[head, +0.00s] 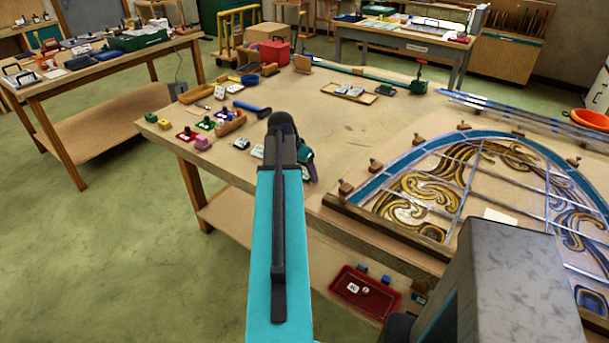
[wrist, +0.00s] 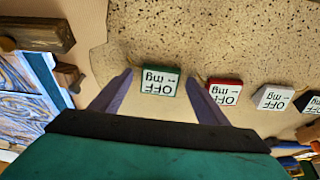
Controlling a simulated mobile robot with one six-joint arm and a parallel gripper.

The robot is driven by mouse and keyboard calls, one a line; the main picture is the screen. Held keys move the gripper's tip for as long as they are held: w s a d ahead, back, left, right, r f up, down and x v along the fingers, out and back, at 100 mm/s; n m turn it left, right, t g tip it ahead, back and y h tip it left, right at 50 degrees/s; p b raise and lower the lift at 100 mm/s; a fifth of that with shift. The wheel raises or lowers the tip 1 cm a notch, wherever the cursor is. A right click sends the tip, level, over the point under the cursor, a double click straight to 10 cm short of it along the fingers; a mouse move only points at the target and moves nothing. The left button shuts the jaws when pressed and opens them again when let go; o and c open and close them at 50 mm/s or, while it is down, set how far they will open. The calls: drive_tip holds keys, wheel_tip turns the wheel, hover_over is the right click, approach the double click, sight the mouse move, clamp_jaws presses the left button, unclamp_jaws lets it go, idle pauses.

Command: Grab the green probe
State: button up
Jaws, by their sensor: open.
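The green probe (wrist: 160,80), a small green-sided block with a white face marked "OFF" and "mg", lies on the speckled tabletop in the wrist view. My gripper (wrist: 159,77) is open, with one purple-grey finger on each side of the block. I cannot tell whether the fingertips are down at its height. Nothing is held. A similar red block (wrist: 225,91) lies just right of the right finger. In the head view my arm hides most of the gripper and I cannot make out the green probe.
A white block (wrist: 273,97) and a dark one continue the row rightward. The leaded panel (head: 440,190), edged by wooden blocks, lies right of my arm. Small coloured pads (head: 206,123) and a blue-handled tool (head: 252,109) lie left. A red tray (head: 365,292) sits below the tabletop.

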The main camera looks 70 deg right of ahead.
drive_tip(key=c, duration=1.1)
drive_tip(key=shift+c, duration=0.4)
drive_tip(key=shift+r, duration=0.15)
drive_tip(key=shift+r+b, duration=0.85)
drive_tip(key=shift+r, duration=0.75)
drive_tip(key=s+a, duration=0.2)
drive_tip(key=s+a+b, duration=0.1)
drive_tip(key=s+a, duration=0.1)
drive_tip(key=a, duration=0.1)
drive_tip(key=s+a+b, duration=0.1)
drive_tip(key=s+a, duration=0.1)
drive_tip(key=a, duration=0.1)
drive_tip(key=shift+s+r, duration=0.3)
drive_tip(key=shift+r, duration=0.1)
drive_tip(key=s+a+b, duration=0.2)
drive_tip(key=b, duration=0.4)
drive_tip(key=shift+a+b, duration=0.2)
drive_tip(key=shift+b, duration=0.2)
drive_tip(key=s+a+b, duration=0.1)
drive_tip(key=b, duration=0.2)
drive_tip(key=shift+r, duration=0.1)
drive_tip(key=shift+s+a+r+b, duration=0.25)
drive_tip(key=shift+a+b, duration=0.2)
drive_tip(key=shift+b, duration=0.3)
